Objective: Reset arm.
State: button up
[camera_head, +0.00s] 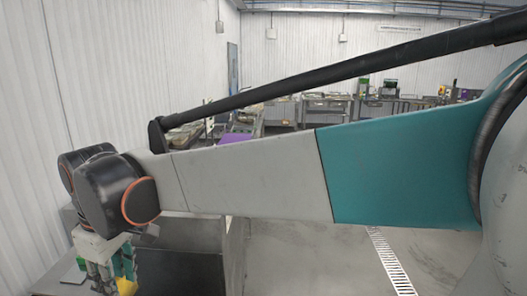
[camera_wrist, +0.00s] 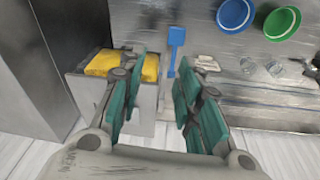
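My gripper (camera_wrist: 158,98) is open in the wrist view, its green-padded fingers spread apart with nothing between them. It also shows in the head view (camera_head: 108,280) at the lower left, hanging from the end of my outstretched arm. There my arm hides much of the scene, and the fingertips are small and partly cut off by the lower edge.
In the wrist view, a grey container (camera_wrist: 88,92) holds something yellow (camera_wrist: 108,62). A blue scoop-like tool (camera_wrist: 175,42), a blue bowl (camera_wrist: 234,14) and a green bowl (camera_wrist: 282,23) are on a metal surface (camera_wrist: 200,20). A white wall (camera_head: 95,60) stands close at left in the head view.

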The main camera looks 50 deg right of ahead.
jog(key=s+f+m+t+b, duration=0.1)
jog(key=s+f+b, duration=0.2)
jog(key=f+b, duration=0.3)
jog(key=s+d+f+m+t+b, duration=0.1)
jog(key=s+f+m+t+b, duration=0.1)
jog(key=s+f+b, duration=0.2)
jog(key=s+d+f+m+t+b, duration=0.1)
jog(key=s+f+m+t+b, duration=0.1)
jog(key=f+b, duration=0.7)
notch_tip(320, 180, down, 6)
jog(key=shift+s+d+f+b, duration=0.2)
jog(key=shift+s+b, duration=0.1)
jog(key=shift+s, duration=0.55)
